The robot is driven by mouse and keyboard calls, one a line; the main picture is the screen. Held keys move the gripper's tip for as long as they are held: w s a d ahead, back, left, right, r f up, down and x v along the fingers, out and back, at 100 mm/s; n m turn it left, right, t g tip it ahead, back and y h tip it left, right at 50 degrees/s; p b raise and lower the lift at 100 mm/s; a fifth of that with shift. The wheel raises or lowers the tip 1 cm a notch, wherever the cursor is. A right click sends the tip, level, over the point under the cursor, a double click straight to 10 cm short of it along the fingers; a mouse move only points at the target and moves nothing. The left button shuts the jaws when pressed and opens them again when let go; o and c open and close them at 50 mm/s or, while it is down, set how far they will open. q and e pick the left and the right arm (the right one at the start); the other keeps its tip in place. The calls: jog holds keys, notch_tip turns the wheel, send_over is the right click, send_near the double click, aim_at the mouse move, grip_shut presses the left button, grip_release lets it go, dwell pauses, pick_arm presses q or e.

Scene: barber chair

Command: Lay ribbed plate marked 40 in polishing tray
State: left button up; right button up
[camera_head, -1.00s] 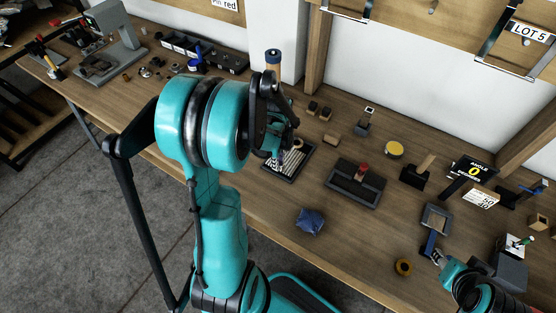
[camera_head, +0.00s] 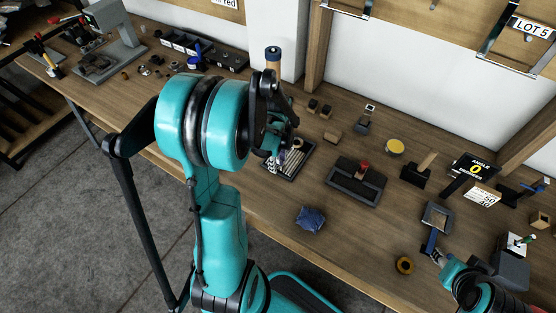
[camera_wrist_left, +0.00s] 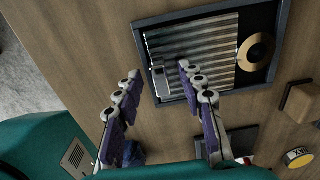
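The ribbed plate (camera_wrist_left: 193,55) is grey metal with parallel ridges and lies inside the dark-rimmed tray (camera_wrist_left: 285,40) in the left wrist view. A small tab sticks out at its lower left edge. I cannot read a 40 on it. In the head view the plate (camera_head: 291,161) and tray (camera_head: 288,179) are partly hidden by my left arm. My left gripper (camera_wrist_left: 159,69) is open and empty, its fingertips apart over the plate's near edge. My right gripper (camera_head: 431,243) is at the lower right beside a small grey tray; its finger gap is too small to judge.
A tan ring (camera_wrist_left: 257,52) lies beside the plate in the same tray. A dark tray with a red knob (camera_head: 357,182), a blue cloth (camera_head: 310,219), a yellow tin (camera_head: 394,147) and a small grey tray (camera_head: 437,215) stand on the bench. Bare wood lies between them.

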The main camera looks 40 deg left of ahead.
pick_arm(q)
notch_tip(320, 180, up, 12)
dwell(0.5)
jog(key=shift+s+d, duration=0.1)
dwell(0.5)
jog(key=s+d+r+n+t, duration=0.1)
jog(key=s+d+n+t, duration=0.2)
jog(key=d+n, duration=0.5)
jog(key=s+d+r+n+t, duration=0.2)
jog(key=d+n+t, duration=0.2)
jog(key=d+n, duration=0.4)
jog(key=shift+s+d+n, duration=0.4)
